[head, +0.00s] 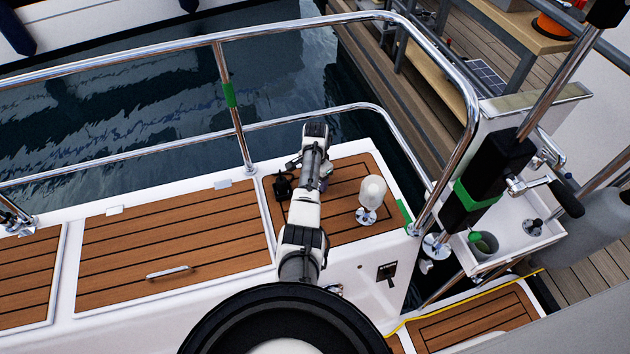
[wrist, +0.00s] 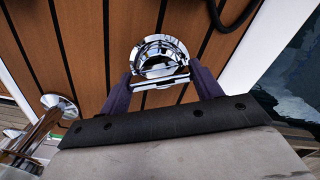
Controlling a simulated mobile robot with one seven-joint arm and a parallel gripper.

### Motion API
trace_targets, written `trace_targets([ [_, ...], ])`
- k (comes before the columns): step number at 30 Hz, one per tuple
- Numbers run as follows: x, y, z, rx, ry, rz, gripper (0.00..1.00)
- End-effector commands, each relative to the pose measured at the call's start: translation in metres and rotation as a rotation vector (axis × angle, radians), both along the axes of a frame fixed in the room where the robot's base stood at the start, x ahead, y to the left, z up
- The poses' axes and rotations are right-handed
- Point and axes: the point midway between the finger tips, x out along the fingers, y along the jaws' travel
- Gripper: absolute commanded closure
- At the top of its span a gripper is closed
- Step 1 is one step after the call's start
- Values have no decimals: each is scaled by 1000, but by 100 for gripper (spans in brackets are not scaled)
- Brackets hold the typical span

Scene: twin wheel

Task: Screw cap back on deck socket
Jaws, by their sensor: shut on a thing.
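My gripper (head: 324,178) is low over the teak deck panel, beyond my arm in the head view; the arm hides most of what it holds. In the wrist view its two dark purple fingers (wrist: 160,78) are shut on a shiny chrome piece, which looks like the cap (wrist: 160,76). A round chrome ring, apparently the deck socket (wrist: 152,45), shows right at the cap against the teak. The two overlap in this view. I cannot tell whether the cap touches the socket or is seated in it.
A white-domed lamp (head: 372,190) on a chrome foot stands right of my gripper. A black fitting (head: 283,186) sits to its left. Chrome rails (head: 238,122) run behind, with water beyond. A black hose (wrist: 232,16) lies at the wrist view's top.

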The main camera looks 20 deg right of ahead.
Motion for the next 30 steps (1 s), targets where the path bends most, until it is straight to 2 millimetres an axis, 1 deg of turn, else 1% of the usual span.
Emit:
trace_targets([
  [3, 0, 0, 1, 0, -1, -73, 67],
  [9, 0, 0, 1, 0, -1, -77, 67],
  [10, 0, 0, 1, 0, -1, -76, 33],
  [15, 0, 0, 0, 0, -1, -75, 11],
  [23, 0, 0, 1, 0, -1, -74, 10],
  [26, 1, 0, 18, -2, -5, -75, 10],
  [28, 2, -1, 40, -2, -7, -75, 10],
  [30, 0, 0, 35, -1, 2, 24, 10],
])
